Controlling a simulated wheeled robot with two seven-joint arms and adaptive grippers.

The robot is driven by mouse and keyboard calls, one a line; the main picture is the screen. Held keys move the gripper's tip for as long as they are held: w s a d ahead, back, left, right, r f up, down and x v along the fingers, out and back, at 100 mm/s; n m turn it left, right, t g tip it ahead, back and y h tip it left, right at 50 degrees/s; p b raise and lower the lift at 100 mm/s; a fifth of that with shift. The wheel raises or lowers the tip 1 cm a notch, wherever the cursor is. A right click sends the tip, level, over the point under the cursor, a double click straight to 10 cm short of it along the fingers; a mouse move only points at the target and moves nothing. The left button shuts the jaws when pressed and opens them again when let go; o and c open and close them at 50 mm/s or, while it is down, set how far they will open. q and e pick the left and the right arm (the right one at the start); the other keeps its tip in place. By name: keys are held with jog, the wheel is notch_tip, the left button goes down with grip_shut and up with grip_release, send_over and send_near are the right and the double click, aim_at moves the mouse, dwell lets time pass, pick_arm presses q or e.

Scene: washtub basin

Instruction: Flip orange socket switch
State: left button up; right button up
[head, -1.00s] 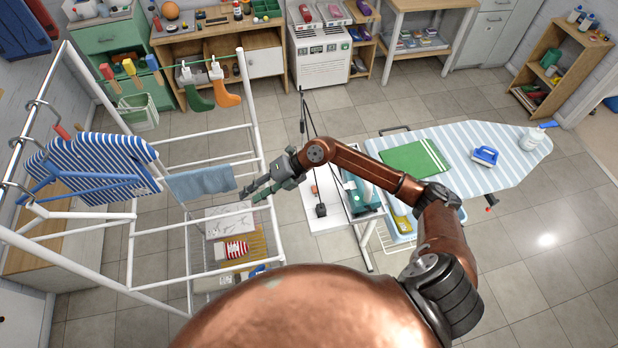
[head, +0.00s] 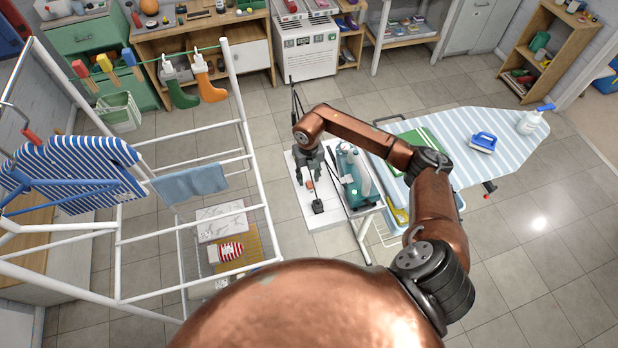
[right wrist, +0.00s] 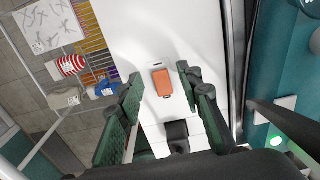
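The orange socket switch (right wrist: 162,83) sits on a white power strip or panel in the right wrist view. In the head view a small orange patch of it (head: 310,186) shows just below my right gripper (head: 309,172). In the right wrist view my right gripper (right wrist: 160,80) is open, with its green-padded fingers on either side of the switch in the picture. I cannot tell whether it touches the switch. A black plug (right wrist: 177,133) sits in the strip beside the switch. My left gripper is not in view.
A teal sewing-machine-like appliance (head: 352,178) stands close to the right of the gripper. A white drying rack (head: 240,120) with a blue towel (head: 190,184) stands to the left. An ironing board (head: 500,165) is at the right. A thin black pole rises behind the gripper.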

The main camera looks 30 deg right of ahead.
jog(key=shift+f, duration=0.45)
jog(key=shift+c, duration=0.2)
grip_shut()
